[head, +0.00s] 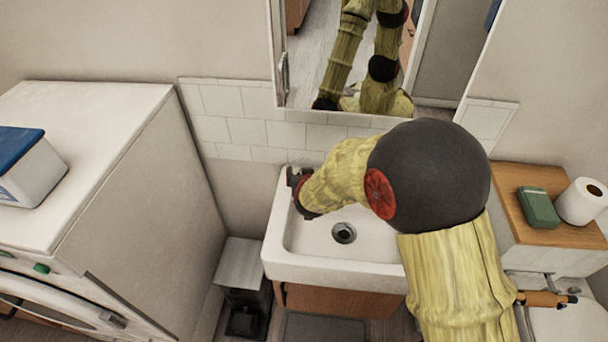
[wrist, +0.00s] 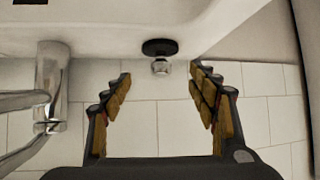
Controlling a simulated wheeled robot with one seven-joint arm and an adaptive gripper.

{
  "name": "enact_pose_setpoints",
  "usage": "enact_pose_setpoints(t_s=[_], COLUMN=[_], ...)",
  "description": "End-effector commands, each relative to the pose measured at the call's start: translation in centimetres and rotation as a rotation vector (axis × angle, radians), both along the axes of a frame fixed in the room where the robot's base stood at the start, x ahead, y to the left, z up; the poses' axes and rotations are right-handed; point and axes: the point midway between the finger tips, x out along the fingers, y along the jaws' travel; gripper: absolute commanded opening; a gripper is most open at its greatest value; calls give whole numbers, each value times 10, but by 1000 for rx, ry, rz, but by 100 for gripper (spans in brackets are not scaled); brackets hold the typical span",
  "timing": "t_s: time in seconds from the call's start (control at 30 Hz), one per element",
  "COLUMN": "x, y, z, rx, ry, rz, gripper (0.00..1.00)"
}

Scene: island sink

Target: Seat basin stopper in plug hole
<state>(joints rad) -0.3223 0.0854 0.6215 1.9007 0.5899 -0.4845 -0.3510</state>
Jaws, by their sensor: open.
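The stopper (wrist: 160,48), a black disc with a shiny metal knob, shows in the wrist view on the white sink's ledge, near the tiled wall. My gripper (wrist: 160,74) is open, its two fingers spread to either side of the knob's line, with the stopper just beyond the fingertips and apart from them. In the head view my gripper (head: 298,188) is at the back left corner of the sink (head: 330,269); the stopper cannot be made out there. The plug hole (head: 344,232) shows as a dark opening with a metal ring in the basin floor.
A chrome tap (wrist: 48,95) stands left of my fingers in the wrist view; my arm hides it in the head view. White tiles (head: 228,104) and a mirror (head: 335,75) are behind the sink. A wooden-topped ledge (head: 560,235) with a green box (head: 538,207) is at right.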

Motion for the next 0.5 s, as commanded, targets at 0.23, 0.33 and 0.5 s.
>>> enact_pose_setpoints(t_s=[0.23, 0.33, 0.5], x=[29, 38, 42], y=[1, 2, 2], z=[-21, -26, -26], rx=[1, 1, 1], ry=[1, 0, -1], rz=[-1, -1, 0], gripper=[59, 59, 59])
